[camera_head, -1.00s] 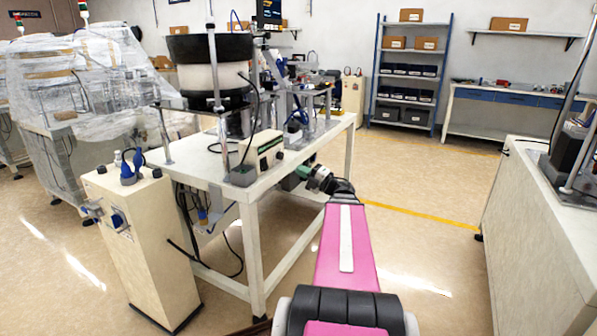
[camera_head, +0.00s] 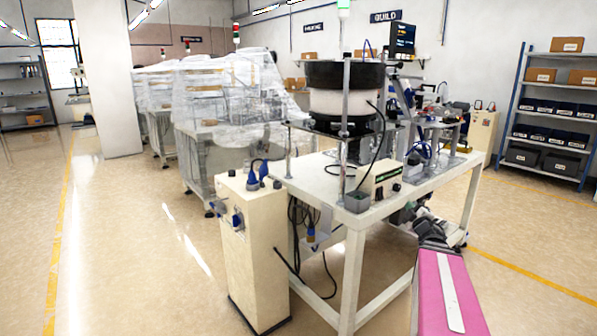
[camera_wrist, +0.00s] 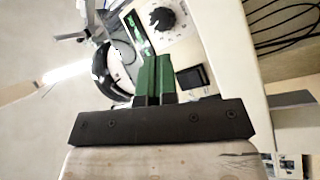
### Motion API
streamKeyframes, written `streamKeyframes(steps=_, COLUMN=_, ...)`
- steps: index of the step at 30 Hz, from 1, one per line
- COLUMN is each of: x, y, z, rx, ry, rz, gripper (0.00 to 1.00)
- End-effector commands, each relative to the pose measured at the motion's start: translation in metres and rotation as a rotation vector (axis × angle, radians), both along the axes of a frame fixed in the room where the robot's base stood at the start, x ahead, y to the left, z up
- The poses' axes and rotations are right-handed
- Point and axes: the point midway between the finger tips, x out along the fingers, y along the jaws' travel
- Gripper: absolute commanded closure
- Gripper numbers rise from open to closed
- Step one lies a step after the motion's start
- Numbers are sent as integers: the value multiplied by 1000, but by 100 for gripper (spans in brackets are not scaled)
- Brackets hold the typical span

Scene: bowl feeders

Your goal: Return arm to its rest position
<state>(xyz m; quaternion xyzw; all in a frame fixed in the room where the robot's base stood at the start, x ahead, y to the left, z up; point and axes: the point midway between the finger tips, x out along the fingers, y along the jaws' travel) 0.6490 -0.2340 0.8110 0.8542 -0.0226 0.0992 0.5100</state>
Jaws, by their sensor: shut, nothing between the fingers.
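My gripper (camera_wrist: 154,70) shows in the wrist view with its two green fingers together and nothing between them. Its black mount spans the picture below the fingers. Beyond the fingertips are the beige control box with its black dial (camera_wrist: 162,18) and part of the round bowl feeder. In the head view, my pink arm reaches up from the lower right corner. Its far end is beside the right part of the white bench (camera_head: 405,200), small and hard to make out.
The black-rimmed bowl feeder (camera_head: 344,75) and the control box (camera_head: 381,178) stand on the bench. A beige cabinet (camera_head: 257,250) stands at its left front. Plastic-wrapped machines (camera_head: 225,95) are behind. A blue shelf rack (camera_head: 512,110) is at the right. Open floor lies left.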

Motion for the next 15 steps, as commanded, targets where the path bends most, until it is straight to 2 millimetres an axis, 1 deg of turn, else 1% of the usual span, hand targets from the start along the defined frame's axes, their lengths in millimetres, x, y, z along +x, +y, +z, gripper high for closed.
streamKeyframes(steps=1, x=3, y=5, z=-10, rx=57, ry=48, rz=-47, gripper=100)
streamKeyframes(steps=4, x=8, y=10, z=-33, rx=178, ry=156, rz=-152, gripper=100)
streamKeyframes(steps=8, x=6, y=23, z=-68, rx=334, ry=316, rz=-277, gripper=100)
streamKeyframes(steps=11, x=-1, y=39, z=-99, rx=447, ry=453, rz=-366, gripper=100)
streamKeyframes(steps=12, x=-6, y=46, z=-112, rx=491, ry=512, rz=-401, gripper=100)
streamKeyframes(steps=14, x=-15, y=60, z=-130, rx=555, ry=602, rz=-450, gripper=100)
streamKeyframes(steps=15, x=-21, y=69, z=-142, rx=595, ry=666, rz=-482, gripper=100)
